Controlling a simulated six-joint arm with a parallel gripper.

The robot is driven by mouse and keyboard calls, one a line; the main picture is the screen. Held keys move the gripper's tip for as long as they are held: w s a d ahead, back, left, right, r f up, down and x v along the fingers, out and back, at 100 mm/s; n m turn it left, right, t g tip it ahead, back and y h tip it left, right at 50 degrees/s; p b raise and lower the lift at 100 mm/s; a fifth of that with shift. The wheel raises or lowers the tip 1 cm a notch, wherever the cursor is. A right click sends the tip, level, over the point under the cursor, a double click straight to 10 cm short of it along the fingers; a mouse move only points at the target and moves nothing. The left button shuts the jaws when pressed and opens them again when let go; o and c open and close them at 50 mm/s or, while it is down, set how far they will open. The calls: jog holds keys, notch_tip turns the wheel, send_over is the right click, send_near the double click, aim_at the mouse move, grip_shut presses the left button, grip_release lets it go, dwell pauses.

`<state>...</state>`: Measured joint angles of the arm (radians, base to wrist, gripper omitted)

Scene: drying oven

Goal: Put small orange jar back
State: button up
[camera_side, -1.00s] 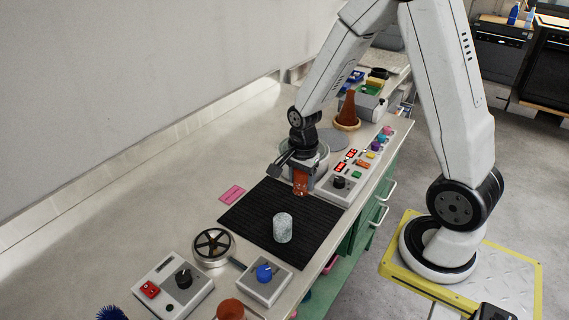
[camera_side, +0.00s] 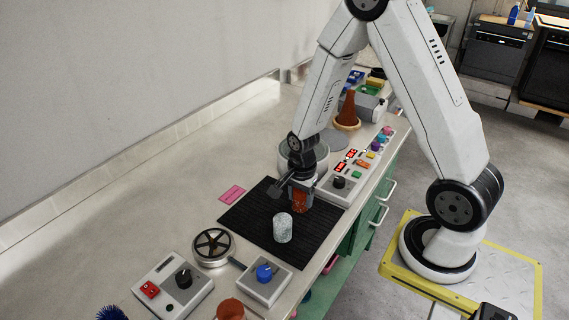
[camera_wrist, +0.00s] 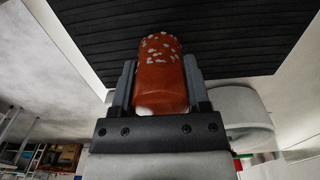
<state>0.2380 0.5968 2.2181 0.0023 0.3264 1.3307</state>
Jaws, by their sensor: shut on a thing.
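The small orange jar (camera_side: 301,202) has pale specks and is held between the fingers of my gripper (camera_side: 301,190). In the wrist view the orange jar (camera_wrist: 160,75) sits between both fingers of my gripper (camera_wrist: 160,85), with its speckled end pointing out over the black ribbed mat. In the side view the jar is at the far right part of the black mat (camera_side: 262,235), close above or touching it; I cannot tell which. The fingers hide part of the jar.
A grey-white speckled jar (camera_side: 283,228) stands on the mat, near the held jar. A round pale vessel (camera_side: 290,155) is behind my gripper. A control panel (camera_side: 345,180) is at the right. A pink card (camera_side: 232,194) lies left of the mat. A blue-knob box (camera_side: 265,280) is in front.

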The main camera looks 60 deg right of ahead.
jog(key=shift+f, duration=0.8)
jog(key=shift+f, duration=0.15)
jog(key=o, duration=1.2)
jog(key=shift+o, duration=0.2)
jog(key=shift+r, duration=6.15)
jog(key=shift+a, duration=0.1)
